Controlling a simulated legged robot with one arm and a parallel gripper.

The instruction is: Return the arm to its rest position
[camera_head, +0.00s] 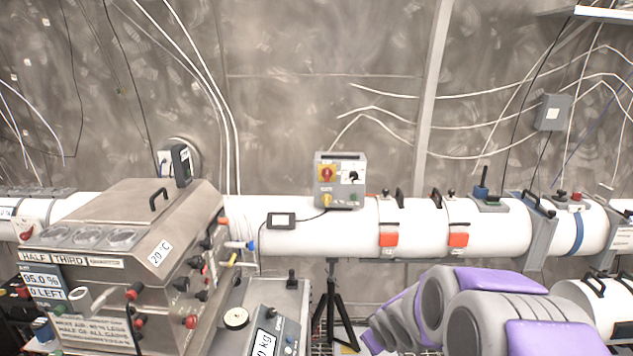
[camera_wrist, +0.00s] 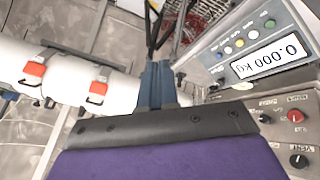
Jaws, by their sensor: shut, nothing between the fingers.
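My arm (camera_head: 480,305), grey with purple panels, shows at the lower right of the head view, folded low in front of the white pipe. My gripper (camera_wrist: 158,75) shows in the middle of the wrist view, with its blue fingers shut together and nothing between them. It points past the white pipe on the left and a scale display (camera_wrist: 270,60) reading 0.000 kg on the right. The gripper's fingertips do not show clearly in the head view.
A steel machine (camera_head: 125,235) with knobs stands at the left of the head view. The white pipe (camera_head: 345,232) with red latches (camera_head: 388,239) runs across behind. A black tripod (camera_head: 333,310) stands beneath it. A grey control box (camera_head: 340,180) sits on the pipe.

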